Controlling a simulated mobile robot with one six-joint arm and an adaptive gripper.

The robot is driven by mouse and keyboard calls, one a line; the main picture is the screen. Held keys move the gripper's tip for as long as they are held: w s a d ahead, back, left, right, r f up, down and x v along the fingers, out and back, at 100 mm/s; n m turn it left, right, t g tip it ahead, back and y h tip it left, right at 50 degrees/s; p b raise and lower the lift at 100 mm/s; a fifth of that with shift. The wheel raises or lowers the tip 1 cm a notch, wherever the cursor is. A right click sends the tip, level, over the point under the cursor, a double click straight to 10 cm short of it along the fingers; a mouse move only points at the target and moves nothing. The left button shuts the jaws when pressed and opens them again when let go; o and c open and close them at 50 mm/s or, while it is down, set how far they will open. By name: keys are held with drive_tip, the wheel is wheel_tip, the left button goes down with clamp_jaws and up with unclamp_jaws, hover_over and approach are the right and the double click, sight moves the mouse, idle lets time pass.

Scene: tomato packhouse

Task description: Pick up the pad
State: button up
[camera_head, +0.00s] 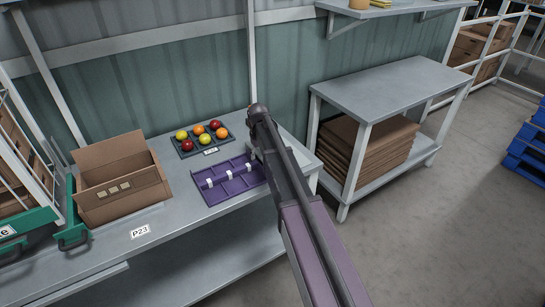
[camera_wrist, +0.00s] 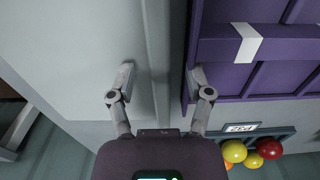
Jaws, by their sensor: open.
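A purple, shallow, divided tray-like piece (camera_head: 236,186) with white strips lies on the grey workbench; it may be the pad, but I cannot tell for sure. In the wrist view the purple piece (camera_wrist: 275,78) fills the upper right, with one white strip in sight. My gripper (camera_wrist: 160,82) is open, with nothing between its fingers. Its right finger is at the purple piece's left edge in that view, and its left finger is over bare grey surface. I cannot tell whether the right finger touches. In the head view my arm hides the gripper's fingertips and the piece's right end.
A dark tray (camera_head: 184,155) of red, orange and yellow fruit stands behind the purple piece. An open cardboard box (camera_head: 117,199) and a green crate (camera_head: 33,222) are at left. A grey shelf table (camera_head: 385,86) with flat cardboard (camera_head: 372,150) stands at right.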

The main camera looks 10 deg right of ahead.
clamp_jaws()
drive_tip(key=shift+r, duration=0.2)
idle(0.4)
wheel_tip(320, 180, up, 3)
drive_tip(key=p, duration=0.3)
drive_tip(key=shift+f, duration=0.1)
drive_tip(key=s+a+r+p, duration=0.2)
drive_tip(key=s, duration=1.4)
wheel_tip(320, 180, up, 20)
drive_tip(key=p, duration=2)
drive_tip(key=shift+f, duration=0.1)
